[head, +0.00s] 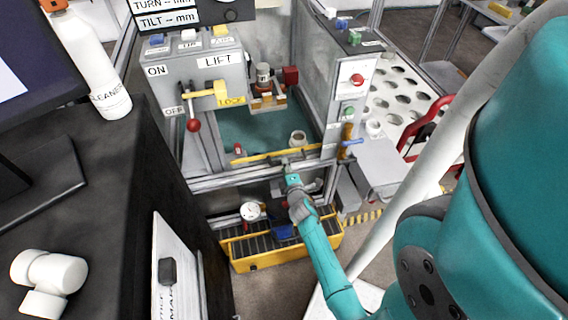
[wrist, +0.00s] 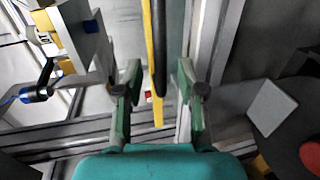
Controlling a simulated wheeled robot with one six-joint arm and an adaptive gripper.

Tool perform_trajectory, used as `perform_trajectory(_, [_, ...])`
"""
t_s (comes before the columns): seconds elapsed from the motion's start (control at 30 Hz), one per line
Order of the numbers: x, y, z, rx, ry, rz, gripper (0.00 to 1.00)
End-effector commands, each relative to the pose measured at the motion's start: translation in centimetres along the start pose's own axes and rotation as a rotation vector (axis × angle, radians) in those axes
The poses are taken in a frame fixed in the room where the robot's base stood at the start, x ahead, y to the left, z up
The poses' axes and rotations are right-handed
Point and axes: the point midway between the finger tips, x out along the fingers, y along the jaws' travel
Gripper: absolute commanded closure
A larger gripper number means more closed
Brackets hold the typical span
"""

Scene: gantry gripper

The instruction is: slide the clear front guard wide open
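The clear front guard is hard to make out as a pane. A yellow bar (head: 262,156) runs across the low front of the machine's opening, where the guard would sit. In the wrist view the yellow bar (wrist: 158,112) shows upright, with a dark strip beside it. My gripper (head: 287,166) is at the front of the machine, close to the bar's middle. In the wrist view my gripper (wrist: 160,88) is open, with one green finger on each side of the bar and gaps visible. I cannot tell whether either finger touches the bar.
A control box (head: 200,85) with a yellow lock handle (head: 208,95) and a red ball lever (head: 193,125) stands left of the opening. A blue-handled latch (head: 352,142) is at the right post. A yellow-edged tray (head: 285,255) lies below. A dark counter (head: 95,190) is left.

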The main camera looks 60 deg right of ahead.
Motion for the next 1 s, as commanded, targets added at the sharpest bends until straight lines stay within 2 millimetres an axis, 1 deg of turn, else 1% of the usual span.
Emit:
perform_trajectory(0.03, [-1.1,-0.2,0.0,0.0,0.0,-0.002,0.61])
perform_trajectory(0.2, [-4.2,-0.1,0.0,-0.001,0.001,-0.002,0.61])
perform_trajectory(0.4, [-7.1,-0.1,-0.1,-0.001,0.001,-0.001,0.61])
perform_trajectory(0.5, [-8.0,-0.1,0.0,-0.001,0.001,-0.001,0.61])
perform_trajectory(0.7, [-8.8,0.0,0.0,0.0,0.001,0.0,0.61])
perform_trajectory(1.0, [-8.8,0.0,0.0,0.0,0.001,0.0,0.61])
